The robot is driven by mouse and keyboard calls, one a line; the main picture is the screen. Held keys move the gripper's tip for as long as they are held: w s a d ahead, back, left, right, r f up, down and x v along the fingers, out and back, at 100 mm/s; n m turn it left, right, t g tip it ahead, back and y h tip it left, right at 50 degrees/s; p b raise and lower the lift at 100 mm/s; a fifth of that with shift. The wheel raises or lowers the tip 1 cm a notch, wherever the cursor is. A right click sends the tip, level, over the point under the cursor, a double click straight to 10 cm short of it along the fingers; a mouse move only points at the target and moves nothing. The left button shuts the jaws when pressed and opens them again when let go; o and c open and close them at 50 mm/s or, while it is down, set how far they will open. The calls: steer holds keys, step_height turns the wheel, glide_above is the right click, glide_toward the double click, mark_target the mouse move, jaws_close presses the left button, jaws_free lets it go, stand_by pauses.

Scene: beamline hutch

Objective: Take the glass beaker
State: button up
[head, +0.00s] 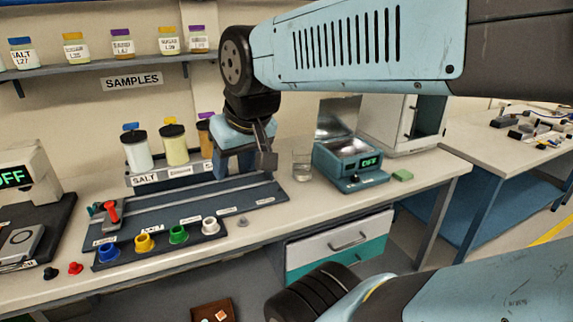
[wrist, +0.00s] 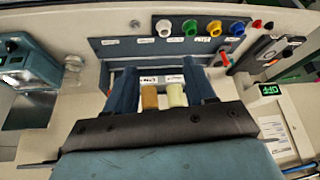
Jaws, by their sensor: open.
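The clear glass beaker (head: 301,165) stands upright on the bench, just left of the teal device with an OFF display. In the wrist view a pale, glassy shape that seems to be the beaker (wrist: 73,64) shows at the left, outside the fingers. My gripper (head: 243,171) is to the left of the beaker in the head view, above the back of the dark sample rack, and apart from the beaker. Its two fingers are spread with nothing held between them in the wrist view (wrist: 161,82).
Jars (head: 136,152) on a raised stand are left of my gripper. A dark rack (head: 180,213) with coloured cups lies in front. A white cabinet (head: 395,110) stands behind.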

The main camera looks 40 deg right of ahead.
steer(key=o, duration=0.6)
steer(key=w+a+f+m+g+y, duration=0.2)
steer(key=w+a+f+m, duration=0.1)
steer(key=f+m, duration=0.1)
steer(key=shift+w+a+y, duration=0.15)
steer(key=shift+w+y, duration=0.1)
steer(key=shift+y, duration=0.15)
steer(key=shift+o, duration=1)
steer(key=w+m+y, duration=0.1)
steer(key=w+f+m+y, duration=0.1)
steer(key=w+m, duration=0.1)
steer(key=w+f+m+y, duration=0.1)
steer(key=w, duration=0.1)
steer(key=shift+a+f, duration=0.15)
steer(key=shift+a, duration=0.1)
steer(key=w+d+f+m+t+y, duration=0.1)
steer(key=w+d+m+t+y, duration=0.15)
steer(key=w+m, duration=0.3)
steer(key=m+t+h, duration=1.1)
steer(key=m+h, duration=0.2)
steer(key=m, duration=1.2)
glide_above(307, 170)
steer(key=v, duration=0.4)
step_height(307, 170, down, 12)
step_height(307, 170, down, 7)
steer(key=shift+w+f, duration=0.1)
steer(key=shift+f, duration=0.05)
steer(key=shift+x, duration=3.8)
